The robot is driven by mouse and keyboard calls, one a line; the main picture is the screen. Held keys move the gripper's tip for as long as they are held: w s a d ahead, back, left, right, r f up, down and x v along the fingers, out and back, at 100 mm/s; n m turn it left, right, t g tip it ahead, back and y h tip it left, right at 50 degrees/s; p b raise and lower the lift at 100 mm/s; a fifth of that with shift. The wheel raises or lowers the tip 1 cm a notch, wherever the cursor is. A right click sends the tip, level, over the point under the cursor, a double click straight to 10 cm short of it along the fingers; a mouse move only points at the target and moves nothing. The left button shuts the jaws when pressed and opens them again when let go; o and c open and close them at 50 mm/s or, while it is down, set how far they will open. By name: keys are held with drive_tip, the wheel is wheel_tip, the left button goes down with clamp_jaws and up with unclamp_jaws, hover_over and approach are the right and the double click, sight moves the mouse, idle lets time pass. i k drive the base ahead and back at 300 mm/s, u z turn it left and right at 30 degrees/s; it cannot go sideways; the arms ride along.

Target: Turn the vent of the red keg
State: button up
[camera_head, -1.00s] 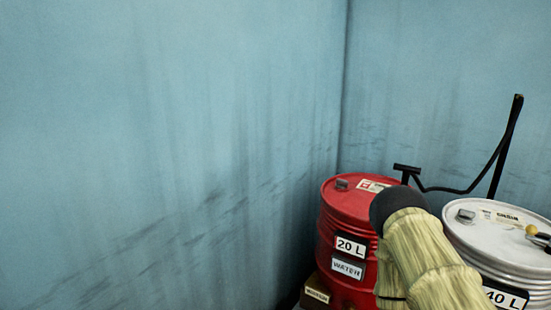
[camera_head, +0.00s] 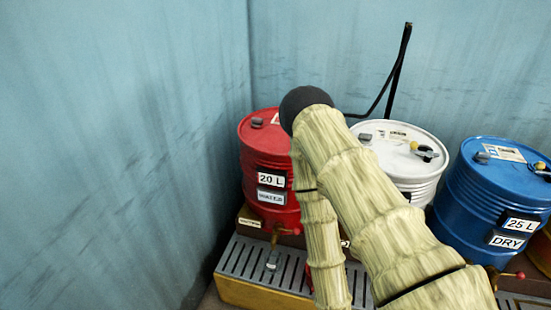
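The red keg (camera_head: 252,160) stands upright at the left of a row of kegs, near the wall corner. It bears a "20 L" label and a second label that seems to read "WATER". A small grey fitting (camera_head: 257,122), which may be the vent, sits on its lid near the left rim. My arm, in a pale ribbed sleeve with a black rounded joint, covers the right part of the keg and its lid. My gripper is not visible in this view.
A white keg (camera_head: 423,175) and a blue keg (camera_head: 476,203) stand to the right. A grated tray (camera_head: 238,258) with a yellowish front lies below the red keg, with a tap (camera_head: 275,234) above it. A black bent bar (camera_head: 399,68) rises behind.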

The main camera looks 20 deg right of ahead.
sight(256, 122)
drive_tip(key=u, duration=0.15)
drive_tip(key=k, duration=0.4)
drive_tip(key=z, duration=0.7)
drive_tip(key=i, duration=1.2)
drive_tip(key=u, duration=0.55)
